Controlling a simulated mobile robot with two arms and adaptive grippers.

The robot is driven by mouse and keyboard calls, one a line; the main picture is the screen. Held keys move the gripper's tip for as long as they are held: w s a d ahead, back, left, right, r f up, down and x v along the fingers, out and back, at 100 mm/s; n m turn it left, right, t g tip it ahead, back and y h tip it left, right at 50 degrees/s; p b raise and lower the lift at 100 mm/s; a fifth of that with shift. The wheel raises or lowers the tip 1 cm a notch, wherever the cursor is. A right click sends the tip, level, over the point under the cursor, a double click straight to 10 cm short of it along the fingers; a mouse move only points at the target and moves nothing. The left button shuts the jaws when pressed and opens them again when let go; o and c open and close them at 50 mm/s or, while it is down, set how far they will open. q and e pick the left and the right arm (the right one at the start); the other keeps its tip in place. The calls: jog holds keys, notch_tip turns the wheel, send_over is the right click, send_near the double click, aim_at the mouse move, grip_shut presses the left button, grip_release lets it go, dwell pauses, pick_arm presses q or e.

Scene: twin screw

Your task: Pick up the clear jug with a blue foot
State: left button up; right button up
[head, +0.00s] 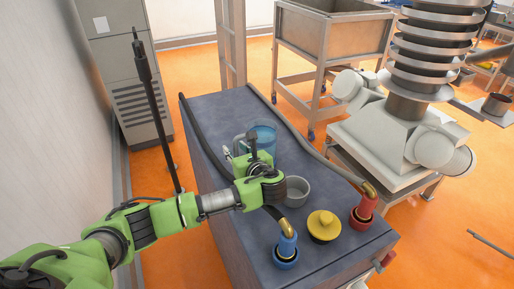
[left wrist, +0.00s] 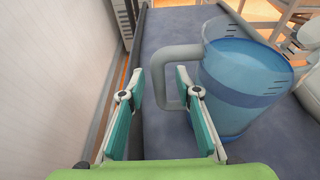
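The clear jug with a blue lower part (head: 264,136) stands upright on the dark table, its grey handle facing left. In the left wrist view the jug (left wrist: 240,85) fills the right side, and its handle (left wrist: 158,80) shows in the gap between my fingers. My left gripper (head: 232,152) is beside the jug on its handle side. In the left wrist view the left gripper (left wrist: 165,115) is open, its two teal pads well apart. The right finger overlaps part of the handle; I cannot tell whether they touch. My right gripper is not in view.
On the table (head: 208,118) are a grey pot (head: 297,190), a yellow lidded piece (head: 323,226), and blue (head: 286,250) and red (head: 361,212) hose fittings. Dark hoses run along the table's edges. A steel trolley (head: 330,40) and a large white machine (head: 385,140) stand beyond.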

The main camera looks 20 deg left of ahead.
pick_arm(q)
grip_shut()
jog(key=shift+w+r, duration=0.1)
jog(key=shift+r, duration=0.05)
jog(key=shift+r, duration=0.1)
